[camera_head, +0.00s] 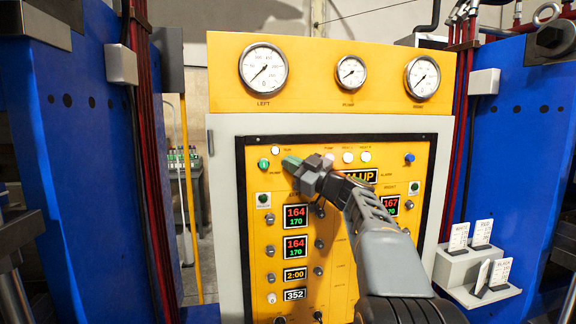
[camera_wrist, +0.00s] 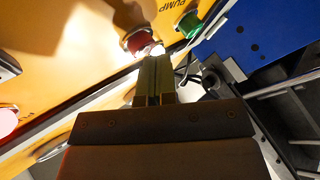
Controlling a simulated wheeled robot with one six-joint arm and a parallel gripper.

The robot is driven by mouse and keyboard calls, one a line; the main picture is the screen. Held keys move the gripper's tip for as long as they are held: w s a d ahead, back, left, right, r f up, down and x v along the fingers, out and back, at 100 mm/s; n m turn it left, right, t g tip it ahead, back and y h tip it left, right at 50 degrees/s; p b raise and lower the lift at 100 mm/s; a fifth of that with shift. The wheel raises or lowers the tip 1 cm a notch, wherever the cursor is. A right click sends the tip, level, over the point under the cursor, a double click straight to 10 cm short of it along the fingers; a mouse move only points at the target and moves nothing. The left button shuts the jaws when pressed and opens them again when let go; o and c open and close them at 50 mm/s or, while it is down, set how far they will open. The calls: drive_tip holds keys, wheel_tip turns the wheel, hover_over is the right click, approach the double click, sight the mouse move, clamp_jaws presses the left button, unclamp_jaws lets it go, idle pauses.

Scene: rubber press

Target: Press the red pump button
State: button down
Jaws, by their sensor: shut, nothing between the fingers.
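The red pump button (camera_wrist: 138,41) shows in the wrist view, round on the yellow panel beside the PUMP label. The green button (camera_wrist: 190,23) is to its right, and it also shows in the head view (camera_head: 264,163). My gripper (camera_wrist: 155,62) is shut and empty, its narrow fingertips right at the lower edge of the red button. I cannot tell whether they touch it. In the head view my gripper (camera_head: 289,162) covers the spot just right of the green button, and the red button is hidden there.
The yellow control panel (camera_head: 335,270) carries digital displays, small knobs and a row of lamps. Three gauges (camera_head: 263,66) sit above it. Blue press columns (camera_head: 75,180) stand on both sides. A grey shelf (camera_head: 456,268) with small white cards is at right.

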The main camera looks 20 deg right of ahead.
drive_tip(key=shift+w, duration=0.35)
idle(0.3)
drive_tip(key=shift+s+f+b, duration=0.1)
drive_tip(key=shift+s+b, duration=0.1)
drive_tip(key=shift+b, duration=0.2)
drive_tip(key=shift+s+a+b, duration=0.2)
drive_tip(key=shift+s+b, duration=0.85)
drive_tip(key=shift+b, duration=0.1)
drive_tip(key=shift+s+a+b, duration=0.25)
drive_tip(key=shift+s+b, duration=0.95)
drive_tip(key=shift+b, duration=0.05)
drive_tip(key=shift+s+a+b, duration=0.25)
drive_tip(key=shift+s+b, duration=0.95)
drive_tip(key=shift+b, duration=0.05)
